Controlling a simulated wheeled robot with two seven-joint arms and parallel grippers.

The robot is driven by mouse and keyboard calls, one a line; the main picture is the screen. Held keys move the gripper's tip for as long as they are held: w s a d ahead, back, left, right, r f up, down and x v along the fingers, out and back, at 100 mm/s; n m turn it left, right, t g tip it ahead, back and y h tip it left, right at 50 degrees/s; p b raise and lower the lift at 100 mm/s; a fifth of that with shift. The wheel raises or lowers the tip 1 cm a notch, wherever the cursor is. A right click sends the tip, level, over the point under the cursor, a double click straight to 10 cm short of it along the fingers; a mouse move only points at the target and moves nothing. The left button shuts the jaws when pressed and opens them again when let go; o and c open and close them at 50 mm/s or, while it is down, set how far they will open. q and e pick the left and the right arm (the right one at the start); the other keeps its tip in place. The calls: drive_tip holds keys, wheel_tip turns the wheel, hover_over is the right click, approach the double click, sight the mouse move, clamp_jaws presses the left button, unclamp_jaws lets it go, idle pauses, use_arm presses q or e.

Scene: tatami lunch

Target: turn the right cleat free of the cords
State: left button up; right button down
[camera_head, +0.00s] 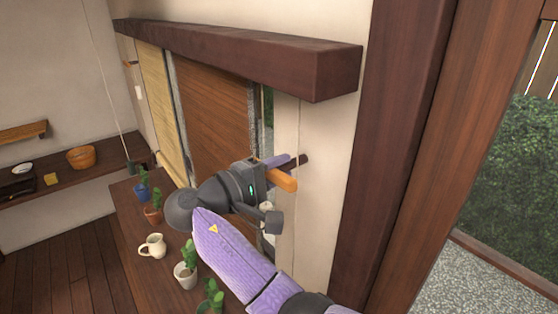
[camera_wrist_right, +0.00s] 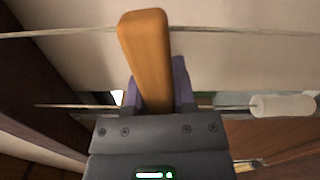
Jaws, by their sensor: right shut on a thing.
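The right cleat is an orange bar (camera_head: 284,181) by the wall at the right end of the window. In the right wrist view the orange bar (camera_wrist_right: 146,48) stands between the two purple fingers, its rounded end toward the camera. My right gripper (camera_head: 277,169) is shut on it. One cord (camera_wrist_right: 228,29) runs behind the bar in the wrist view. A second cord (camera_wrist_right: 72,106) runs lower, with a white cylindrical pull (camera_wrist_right: 283,106) to the right. Whether a cord is wrapped around the cleat is hidden by the gripper. My left gripper is not in view.
A dark wooden beam (camera_head: 230,52) juts out above, over brown blinds (camera_head: 215,110). Below, a wooden counter (camera_head: 130,220) holds a cream mug (camera_head: 152,246) and several potted cacti (camera_head: 186,273) near my arm. A dark post (camera_head: 400,130) stands to the right.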

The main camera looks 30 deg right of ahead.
drive_tip(key=n+p, duration=0.6)
drive_tip(key=n, duration=0.2)
drive_tip(key=shift+p, duration=0.4)
drive_tip(key=n, duration=0.2)
drive_tip(key=shift+n, duration=0.4)
drive_tip(key=n, duration=0.5)
drive_tip(key=shift+n, duration=0.4)
drive_tip(key=shift+c, duration=2.2)
unclamp_jaws()
drive_tip(key=shift+a, duration=0.1)
